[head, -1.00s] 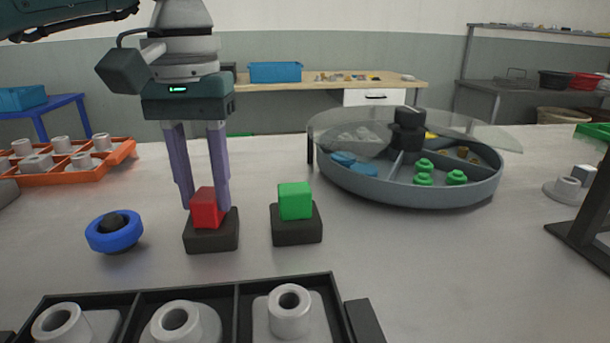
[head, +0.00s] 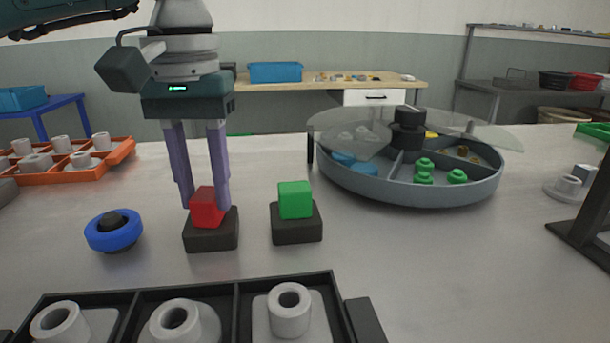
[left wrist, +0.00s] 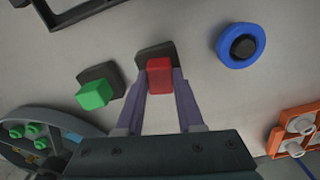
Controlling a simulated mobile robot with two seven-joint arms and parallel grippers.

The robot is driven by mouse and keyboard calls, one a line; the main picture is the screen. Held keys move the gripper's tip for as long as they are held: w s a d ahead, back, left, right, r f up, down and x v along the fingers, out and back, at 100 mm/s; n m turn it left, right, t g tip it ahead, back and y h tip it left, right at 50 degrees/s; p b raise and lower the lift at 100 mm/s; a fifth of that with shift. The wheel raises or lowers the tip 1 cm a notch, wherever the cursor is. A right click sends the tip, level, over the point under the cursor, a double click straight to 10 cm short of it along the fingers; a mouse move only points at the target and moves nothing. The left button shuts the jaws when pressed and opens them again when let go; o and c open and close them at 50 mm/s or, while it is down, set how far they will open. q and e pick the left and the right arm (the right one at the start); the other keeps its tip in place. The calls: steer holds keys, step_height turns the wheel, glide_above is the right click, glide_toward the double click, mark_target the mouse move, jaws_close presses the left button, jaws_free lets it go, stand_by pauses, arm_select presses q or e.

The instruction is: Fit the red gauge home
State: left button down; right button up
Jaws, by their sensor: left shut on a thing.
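The red gauge (head: 207,208) is a small red block at a dark square base (head: 211,236). It also shows in the left wrist view (left wrist: 159,76). My left gripper (head: 207,205) points straight down from above, its two purple fingers shut on the red gauge from either side. The gauge's lower end meets the dark base; I cannot tell how deep it sits in it. In the left wrist view the dark base (left wrist: 155,51) shows just beyond the gauge. My right gripper is not in view.
A green block (head: 295,200) on its own dark base (head: 296,231) stands close on the right. A blue ring (head: 114,232) lies on the left. A black tray (head: 236,300) with grey bushings is in front. A round grey tank (head: 400,190) stands behind right.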

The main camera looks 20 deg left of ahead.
mark_target(205, 194)
arm_select(q)
steer(key=shift+c, duration=2.3)
jaws_free()
step_height(205, 194, up, 10)
